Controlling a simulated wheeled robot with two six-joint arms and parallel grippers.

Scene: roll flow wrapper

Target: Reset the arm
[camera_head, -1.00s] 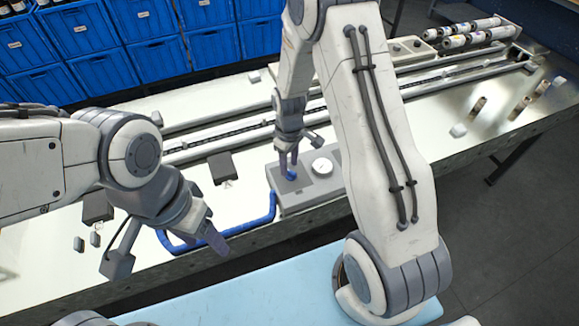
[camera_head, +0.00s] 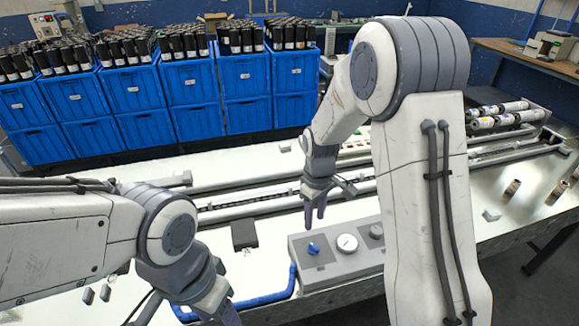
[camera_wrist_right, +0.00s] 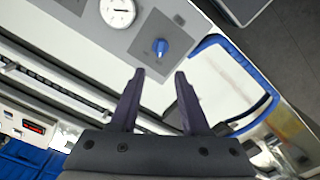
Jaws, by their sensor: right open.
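My right gripper (camera_head: 315,217) is open and empty, its two fingers pointing down above the grey control box (camera_head: 340,270). The blue knob (camera_head: 313,248) on that box is just below the fingertips and apart from them. In the right wrist view, the open fingers (camera_wrist_right: 160,72) have clear space between them, and the blue knob (camera_wrist_right: 160,47) shows beyond them. A round white gauge (camera_head: 347,243) sits beside the knob. My left gripper (camera_head: 228,312) is low in the head view, partly cut off by the bottom edge; its opening cannot be made out.
A black block (camera_head: 244,234) lies left of the box. Long rails (camera_head: 245,210) cross the bench behind. Blue crates (camera_head: 190,92) with dark bottles stand at the back. Rolls (camera_head: 497,108) lie at the back right.

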